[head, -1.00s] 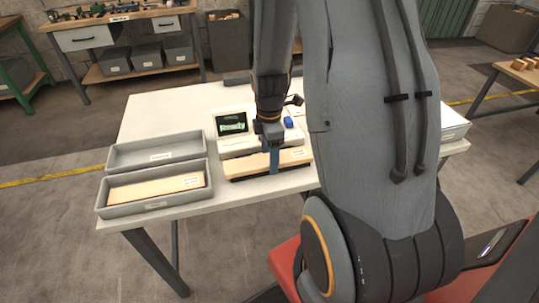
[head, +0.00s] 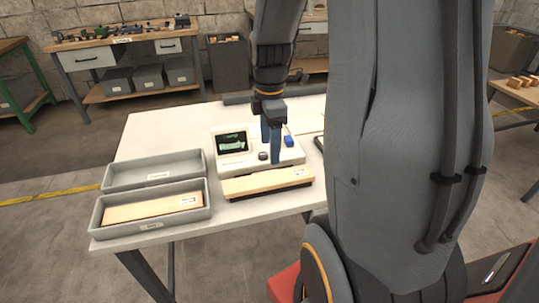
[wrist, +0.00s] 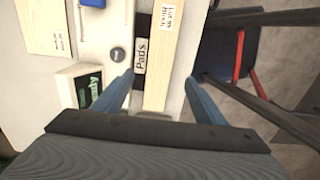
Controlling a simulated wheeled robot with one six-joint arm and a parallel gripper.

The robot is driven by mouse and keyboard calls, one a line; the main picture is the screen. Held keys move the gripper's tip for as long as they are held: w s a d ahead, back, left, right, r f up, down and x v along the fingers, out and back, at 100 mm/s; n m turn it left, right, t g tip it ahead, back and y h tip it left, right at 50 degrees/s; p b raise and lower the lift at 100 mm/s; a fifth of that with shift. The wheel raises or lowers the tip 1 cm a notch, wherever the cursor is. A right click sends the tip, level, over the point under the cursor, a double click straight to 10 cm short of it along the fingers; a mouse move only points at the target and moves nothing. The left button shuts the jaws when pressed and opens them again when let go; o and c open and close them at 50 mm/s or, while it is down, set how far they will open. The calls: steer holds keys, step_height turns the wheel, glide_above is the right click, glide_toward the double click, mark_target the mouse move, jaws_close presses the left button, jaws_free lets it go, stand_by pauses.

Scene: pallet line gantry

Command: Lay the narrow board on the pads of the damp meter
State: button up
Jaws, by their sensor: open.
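The narrow board (head: 258,183) is pale wood with a small label. It lies lengthwise on the dark front ledge of the damp meter (head: 242,166), and the pads under it are hidden. The wrist view shows the board (wrist: 158,80) beside the "Pads" label on the meter (wrist: 119,30). My gripper (head: 270,152) is open and empty above the meter's front. In the wrist view my gripper (wrist: 159,90) has a blue finger on each side of the board, apart from it. The meter's screen (head: 232,142) is lit with green text.
Left of the meter are two grey trays: the back one (head: 182,171) looks empty, the front one (head: 160,228) holds a wider board (head: 150,208). Another board (wrist: 35,28) lies beyond the meter in the wrist view. My arm hides the table's right side. Bare tabletop (head: 160,130) shows behind.

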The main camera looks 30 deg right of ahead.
steer(key=s+a+m+t, duration=0.1)
steer(key=s+a+m, duration=0.6)
steer(key=a+m, duration=0.6)
steer(key=shift+s+f+m, duration=0.3)
steer(key=shift+f+m, duration=0.1)
steer(key=shift+m, duration=0.5)
